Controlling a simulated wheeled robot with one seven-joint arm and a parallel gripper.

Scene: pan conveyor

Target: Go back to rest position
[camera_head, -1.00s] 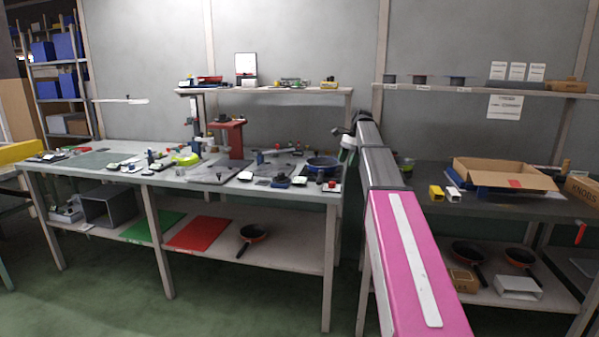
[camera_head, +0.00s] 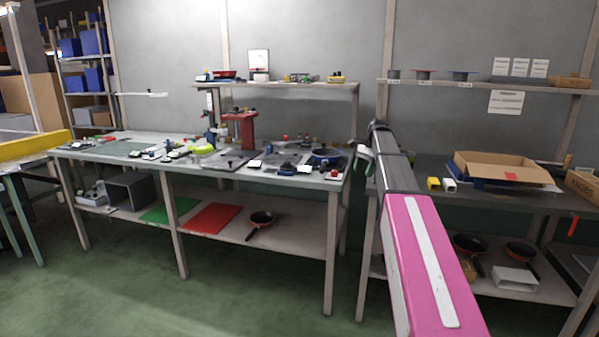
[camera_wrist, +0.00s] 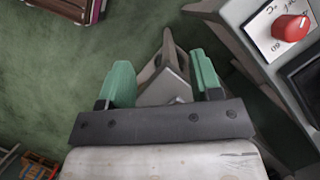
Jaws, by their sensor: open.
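My gripper (camera_wrist: 160,85) shows in the wrist view with its two green fingers apart and nothing between them. Beyond the fingers are green floor and a grey post or frame piece (camera_wrist: 166,78). In the head view my pink and grey arm stretches forward on the right, between the two workbenches. My gripper (camera_head: 364,158) shows there only small, at the far end of the arm near the right end of the left workbench (camera_head: 335,182). I cannot see it touching anything.
A red knob (camera_wrist: 291,27) on a grey panel is close at the wrist view's upper right. The left bench holds tools and a dark pan (camera_head: 326,156). The right bench carries an open cardboard box (camera_head: 505,168). Green floor (camera_head: 150,290) is clear in front.

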